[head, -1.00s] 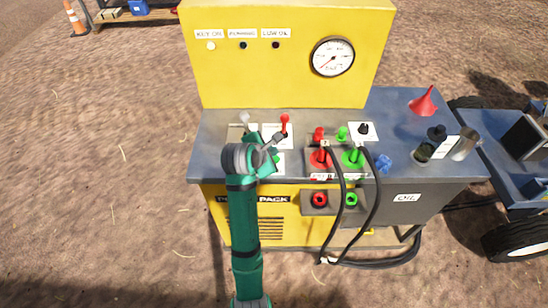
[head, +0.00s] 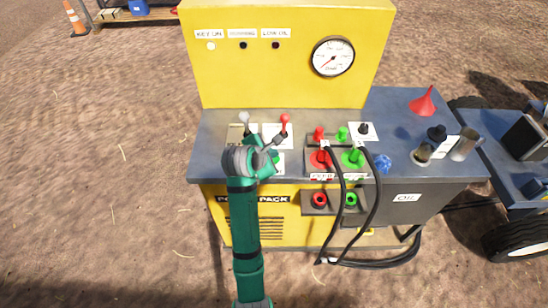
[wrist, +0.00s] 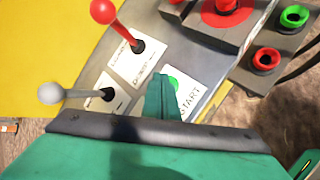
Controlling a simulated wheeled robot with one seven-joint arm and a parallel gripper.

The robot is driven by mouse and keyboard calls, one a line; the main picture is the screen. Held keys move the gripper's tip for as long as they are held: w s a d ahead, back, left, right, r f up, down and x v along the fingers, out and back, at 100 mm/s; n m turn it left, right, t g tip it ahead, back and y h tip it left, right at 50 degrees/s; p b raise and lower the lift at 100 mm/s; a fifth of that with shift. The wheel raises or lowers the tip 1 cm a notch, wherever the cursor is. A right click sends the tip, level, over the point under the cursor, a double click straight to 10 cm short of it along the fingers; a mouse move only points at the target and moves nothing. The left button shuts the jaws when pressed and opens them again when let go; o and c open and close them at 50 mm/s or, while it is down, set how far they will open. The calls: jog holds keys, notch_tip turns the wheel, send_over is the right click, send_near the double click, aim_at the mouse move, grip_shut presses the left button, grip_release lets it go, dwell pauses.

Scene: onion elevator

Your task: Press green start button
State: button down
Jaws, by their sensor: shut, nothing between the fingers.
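The green start button (wrist: 173,82) shows in the wrist view, partly hidden behind my fingertips, on a white label (wrist: 190,101) reading START. My gripper (wrist: 163,84) is shut and empty, its teal fingers pointing down at the panel and overlapping the button's near-left side. I cannot tell whether the fingertips touch the button. In the head view my gripper (head: 270,162) is over the left part of the grey panel top and hides most of the START label.
A red-knobbed lever (head: 285,126) and a grey-knobbed lever (head: 244,120) stand close behind my gripper. Right of it are red and green hose fittings with black hoses (head: 374,190). A yellow panel (head: 290,75) with lamps and a gauge (head: 333,57) rises behind.

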jog(key=shift+f, duration=0.55)
dwell(0.8)
dwell(0.3)
jog(key=shift+r, duration=1)
jog(key=shift+r, duration=2.5)
